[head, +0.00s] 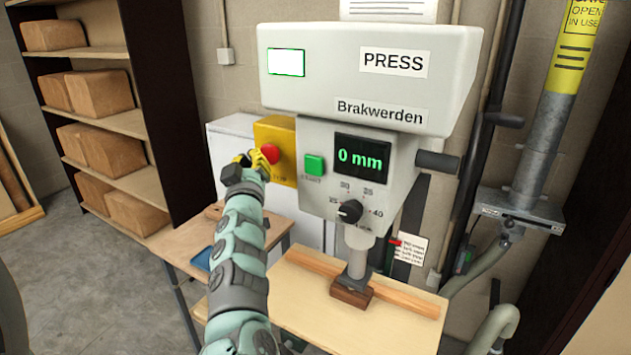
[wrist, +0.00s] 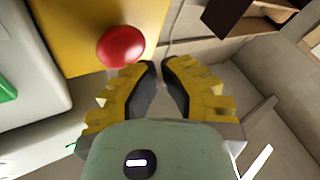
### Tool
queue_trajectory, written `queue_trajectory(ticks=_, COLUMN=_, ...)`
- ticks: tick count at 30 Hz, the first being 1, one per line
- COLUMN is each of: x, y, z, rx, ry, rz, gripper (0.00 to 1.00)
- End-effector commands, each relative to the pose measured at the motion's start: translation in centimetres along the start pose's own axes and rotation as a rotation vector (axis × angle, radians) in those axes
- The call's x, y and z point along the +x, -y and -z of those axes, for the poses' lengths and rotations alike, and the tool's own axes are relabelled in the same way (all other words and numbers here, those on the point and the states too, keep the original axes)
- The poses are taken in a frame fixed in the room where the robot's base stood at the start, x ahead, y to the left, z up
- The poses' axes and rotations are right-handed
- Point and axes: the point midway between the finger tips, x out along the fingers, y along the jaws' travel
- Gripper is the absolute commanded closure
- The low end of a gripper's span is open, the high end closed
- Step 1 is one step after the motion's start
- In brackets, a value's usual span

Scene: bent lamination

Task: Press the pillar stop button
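The red stop button (head: 270,153) is a round dome on a yellow box (head: 276,134) at the left side of the grey press. In the wrist view the button (wrist: 121,46) is left of and just above the fingertips, on the yellow face. My gripper (head: 251,160) is beside the button's left in the head view. In the wrist view its two yellow fingers (wrist: 159,63) leave a narrow empty gap. The left fingertip overlaps the button's lower right edge; I cannot tell whether they touch. The button's label is partly hidden.
Shelves with brown blocks (head: 100,92) stand left. A wooden table (head: 300,310) lies below.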

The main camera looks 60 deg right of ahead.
Motion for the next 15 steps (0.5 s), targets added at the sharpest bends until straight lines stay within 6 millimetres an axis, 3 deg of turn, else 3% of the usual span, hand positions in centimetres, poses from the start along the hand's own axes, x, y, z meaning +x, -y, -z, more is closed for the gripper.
queue_trajectory(ticks=15, x=0.47, y=-0.22, z=-0.28, rx=0.001, ry=0.000, rz=0.001, gripper=1.00)
